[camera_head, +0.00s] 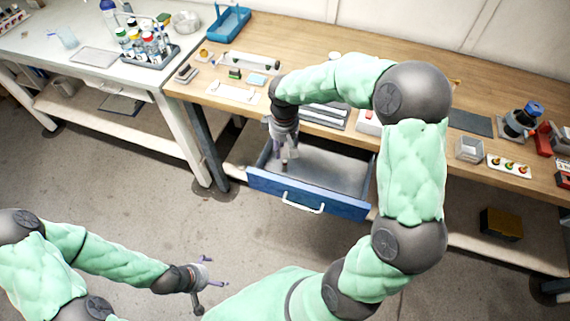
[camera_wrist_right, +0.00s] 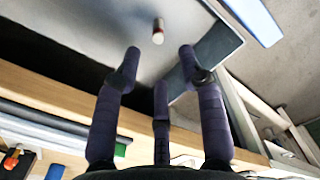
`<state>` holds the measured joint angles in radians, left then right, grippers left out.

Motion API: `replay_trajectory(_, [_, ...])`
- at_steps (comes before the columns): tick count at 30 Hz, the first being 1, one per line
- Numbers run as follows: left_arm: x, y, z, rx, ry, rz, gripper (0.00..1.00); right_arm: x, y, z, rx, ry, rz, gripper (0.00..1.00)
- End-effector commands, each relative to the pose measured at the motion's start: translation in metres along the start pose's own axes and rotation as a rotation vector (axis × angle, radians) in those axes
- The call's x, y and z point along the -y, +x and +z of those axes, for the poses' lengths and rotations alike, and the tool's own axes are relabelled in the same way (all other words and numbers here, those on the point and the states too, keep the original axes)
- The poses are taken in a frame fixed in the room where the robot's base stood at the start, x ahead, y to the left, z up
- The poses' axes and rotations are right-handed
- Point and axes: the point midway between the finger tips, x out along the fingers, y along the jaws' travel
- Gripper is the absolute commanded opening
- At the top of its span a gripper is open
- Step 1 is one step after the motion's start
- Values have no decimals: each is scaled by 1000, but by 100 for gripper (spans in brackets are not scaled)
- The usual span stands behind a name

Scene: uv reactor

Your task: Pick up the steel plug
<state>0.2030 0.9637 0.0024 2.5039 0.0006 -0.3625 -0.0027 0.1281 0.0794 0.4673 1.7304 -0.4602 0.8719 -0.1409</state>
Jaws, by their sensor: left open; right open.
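A small steel plug (camera_wrist_right: 158,31), a short cylinder with a reddish side and pale end, shows in the right wrist view inside the open drawer (camera_head: 310,190). It lies just beyond the fingertips of my right gripper (camera_wrist_right: 159,58), roughly centred between them, with a visible gap. My right gripper is open and empty. In the head view my right gripper (camera_head: 285,146) points down into the left part of the drawer, and I cannot clearly separate the plug from the fingers there. My left gripper (camera_head: 205,276) is open and empty over the floor at lower left.
The blue-fronted drawer hangs out under the wooden bench (camera_head: 235,97), its walls close around my right gripper. Bottles in a rack (camera_head: 150,52) stand on the white table. A blue tray (camera_head: 228,27) and a clear box (camera_head: 469,148) are on the bench. The floor in front is clear.

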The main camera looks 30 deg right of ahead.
Motion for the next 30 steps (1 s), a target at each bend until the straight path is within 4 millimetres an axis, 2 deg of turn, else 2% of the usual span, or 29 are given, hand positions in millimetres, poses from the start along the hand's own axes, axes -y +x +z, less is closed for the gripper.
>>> replay_trajectory(1, [2, 5, 0, 0, 0, 0, 100, 0, 12, 1, 4, 0, -1, 41])
replay_trajectory(3, [3, 8, 0, 0, 0, 0, 100, 0, 22, 1, 3, -1, -1, 41])
replay_trajectory(11, [5, 14, -1, -1, 0, 0, 100, 0, 38, 1, 1, 0, 0, 41])
replay_trajectory(19, [12, 33, -2, 0, 0, 0, 100, -1, 76, 3, 3, 0, -1, 41])
replay_trajectory(22, [12, 35, -2, 0, 0, 0, 100, -1, 82, 3, 2, 0, -1, 41])
replay_trajectory(28, [12, 34, -2, -1, 0, 0, 100, -1, 81, 2, 0, 0, 0, 41])
replay_trajectory(29, [12, 34, -2, -1, 0, 0, 100, -1, 81, 2, 0, 0, 0, 38])
replay_trajectory(30, [12, 34, -2, -1, 0, 0, 100, -1, 81, 2, 0, 0, 0, 27])
